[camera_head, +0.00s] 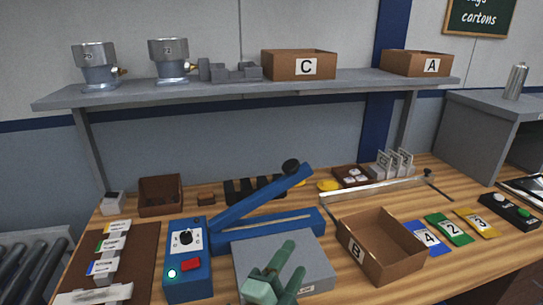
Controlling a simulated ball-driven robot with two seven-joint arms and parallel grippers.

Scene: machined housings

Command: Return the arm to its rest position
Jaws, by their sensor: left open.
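My left gripper (289,262) is in the head view at the bottom centre. Its pale green fingers are apart, with nothing seen between them. It shows in front of the grey plate (255,257) of the blue sealer (188,272); whether it touches the plate I cannot tell. The sealer's blue lever arm (262,195) is tilted up to the right, with a black knob at its end. My right gripper is not in view.
An open carton marked B (400,258) stands right of the plate. A brown mat with labelled pieces (140,245) is at the left. A shelf (240,88) with cartons and metal housings spans the back.

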